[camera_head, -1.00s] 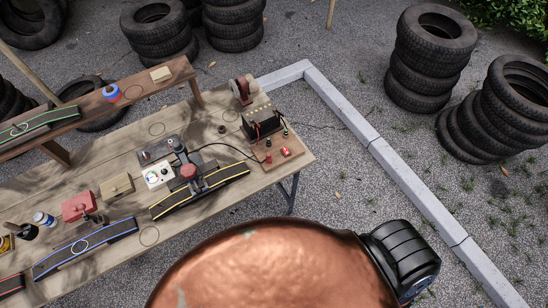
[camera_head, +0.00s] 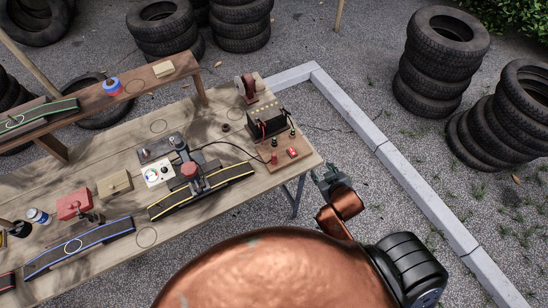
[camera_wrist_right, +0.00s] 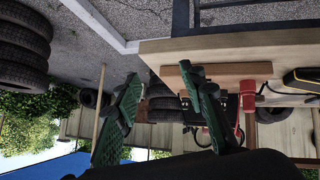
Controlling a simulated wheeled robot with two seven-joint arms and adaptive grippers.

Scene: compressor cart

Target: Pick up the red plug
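A small red block-like piece (camera_head: 292,152) sits on the wooden board (camera_head: 294,161) at the table's right end. A slim upright red piece (camera_head: 274,158) stands left of it; I cannot tell for sure which is the plug. A red piece also shows in the right wrist view (camera_wrist_right: 247,92), right of the fingers. My right gripper (camera_head: 325,174) is off the table's right edge, to the right of the red pieces. In the right wrist view its green fingers (camera_wrist_right: 163,108) are spread, with nothing between them. My left gripper is not in view.
A black battery-like box (camera_head: 266,123) stands behind the red pieces. A black cable (camera_head: 225,145) runs to the board from the machine (camera_head: 188,170) with the yellow-edged ramp. The table (camera_head: 150,205) is crowded; ground beyond its right edge is clear up to the kerb (camera_head: 395,170).

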